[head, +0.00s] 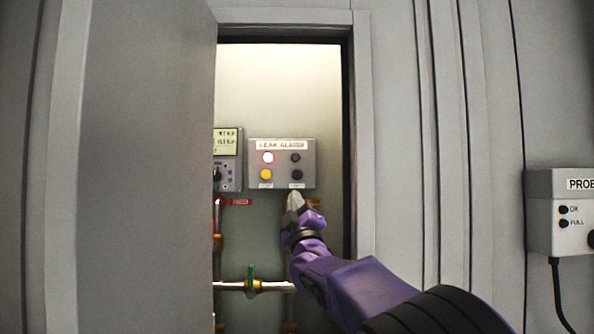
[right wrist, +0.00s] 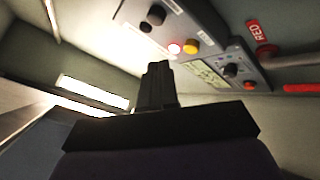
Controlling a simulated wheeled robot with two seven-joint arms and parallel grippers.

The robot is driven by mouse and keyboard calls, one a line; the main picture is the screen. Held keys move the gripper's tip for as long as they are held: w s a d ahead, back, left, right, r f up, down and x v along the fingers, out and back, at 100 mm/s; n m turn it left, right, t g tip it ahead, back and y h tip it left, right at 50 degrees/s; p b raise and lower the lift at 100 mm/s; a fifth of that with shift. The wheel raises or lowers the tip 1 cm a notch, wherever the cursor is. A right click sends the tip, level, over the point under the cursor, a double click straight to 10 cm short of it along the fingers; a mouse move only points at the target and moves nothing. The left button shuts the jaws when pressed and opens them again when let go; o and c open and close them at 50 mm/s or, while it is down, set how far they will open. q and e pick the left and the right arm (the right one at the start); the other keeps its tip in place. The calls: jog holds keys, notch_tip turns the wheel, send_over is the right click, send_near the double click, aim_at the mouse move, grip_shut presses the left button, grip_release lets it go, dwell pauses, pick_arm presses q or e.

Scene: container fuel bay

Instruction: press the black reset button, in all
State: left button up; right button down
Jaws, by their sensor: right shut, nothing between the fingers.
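The leak alarm box (head: 281,150) is a grey panel on the back wall of the open cabinet. The black button (head: 297,175) is at its lower right, above a small label too blurred to read. It also shows at the top of the right wrist view (right wrist: 155,14). A red lamp (head: 267,157) is lit, with a yellow button (head: 265,174) below it and a dark lamp (head: 295,157) to its right. My right gripper (head: 294,197) is shut and empty, just below the black button in the picture; I cannot tell the gap in depth. My left gripper is out of view.
The cabinet door (head: 145,165) stands open at left. Another grey instrument box (head: 228,160) sits left of the alarm box. Pipes with a green-handled valve (head: 251,280) run below. The cabinet's right edge (head: 362,140) is close to my right arm. A probe box (head: 560,212) hangs outside at right.

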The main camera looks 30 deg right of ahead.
aim_at(298, 178)
notch_tip(298, 178, up, 6)
jog(key=s+n+t, duration=0.1)
jog(key=s, duration=0.1)
jog(key=shift+a, duration=0.2)
jog(key=w+d+p, duration=0.1)
jog(key=w+p, duration=0.1)
jog(key=w+d+p, duration=0.1)
jog(key=w, duration=0.1)
jog(key=w+d+p, duration=0.2)
jog(key=shift+w+f+p, duration=0.1)
jog(key=shift+w+p, duration=0.05)
jog(key=shift+p, duration=0.15)
jog(key=shift+w+d, duration=0.3)
jog(key=shift+w, duration=0.3)
dwell(1.2)
